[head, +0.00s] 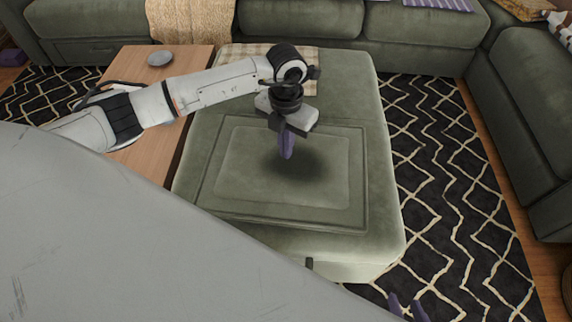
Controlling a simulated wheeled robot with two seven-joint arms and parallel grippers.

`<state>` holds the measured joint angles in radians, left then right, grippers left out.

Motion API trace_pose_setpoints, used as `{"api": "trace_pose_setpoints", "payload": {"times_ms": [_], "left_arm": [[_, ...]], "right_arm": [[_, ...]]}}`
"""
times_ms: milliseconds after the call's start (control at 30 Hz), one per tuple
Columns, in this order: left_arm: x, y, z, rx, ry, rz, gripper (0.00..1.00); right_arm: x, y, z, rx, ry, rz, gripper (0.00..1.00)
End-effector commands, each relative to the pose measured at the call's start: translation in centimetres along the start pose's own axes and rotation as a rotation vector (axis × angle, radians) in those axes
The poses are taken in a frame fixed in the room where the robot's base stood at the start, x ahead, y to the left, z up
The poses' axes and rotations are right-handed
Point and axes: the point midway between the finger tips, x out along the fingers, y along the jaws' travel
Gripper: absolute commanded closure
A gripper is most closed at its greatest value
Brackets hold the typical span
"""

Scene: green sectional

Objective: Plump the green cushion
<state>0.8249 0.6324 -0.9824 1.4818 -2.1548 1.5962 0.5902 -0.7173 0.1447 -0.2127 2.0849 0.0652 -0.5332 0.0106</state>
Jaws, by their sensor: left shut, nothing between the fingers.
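A flat, square-edged green cushion (232,190) with a raised border appears to lie on top of the green ottoman (385,235). Its colour is close to the ottoman's, so its edges are hard to tell apart. My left gripper (286,150) points down over the cushion's upper middle, shut and empty, with purple fingers. A dark shadow lies on the cushion below it. I cannot tell whether the fingertips touch the surface. My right gripper (408,308) shows only as two purple fingertips, spread apart, at the bottom edge over the rug, away from the cushion.
A wooden table (150,150) stands left of the ottoman, with a grey dish (160,58) on it. A checked cloth (237,57) lies at the ottoman's far end. The green sectional (420,40) runs along the back and right. Patterned rug (440,170) is clear between ottoman and sofa.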

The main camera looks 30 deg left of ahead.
Motion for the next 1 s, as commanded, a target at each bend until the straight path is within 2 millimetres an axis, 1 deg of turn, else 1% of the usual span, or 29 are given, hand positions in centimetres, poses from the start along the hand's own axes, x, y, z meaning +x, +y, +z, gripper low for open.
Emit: {"api": "trace_pose_setpoints", "payload": {"times_ms": [33,467,933,1000], "left_arm": [[-0.3,0.0,0.0,0.0,0.0,0.0,1.0],[-0.2,0.0,0.0,0.0,-0.001,0.0,1.0],[1.1,0.0,0.0,0.0,0.0,0.001,1.0],[0.9,0.0,0.0,0.0,0.0,0.001,1.0]], "right_arm": [[-0.2,0.0,-0.2,0.0,0.0,0.0,0.69],[-0.1,0.0,-0.1,0.0,0.0,0.0,0.69],[0.5,0.1,0.6,0.0,0.0,0.0,0.69],[0.4,0.1,0.5,0.0,0.0,0.0,0.69]]}}
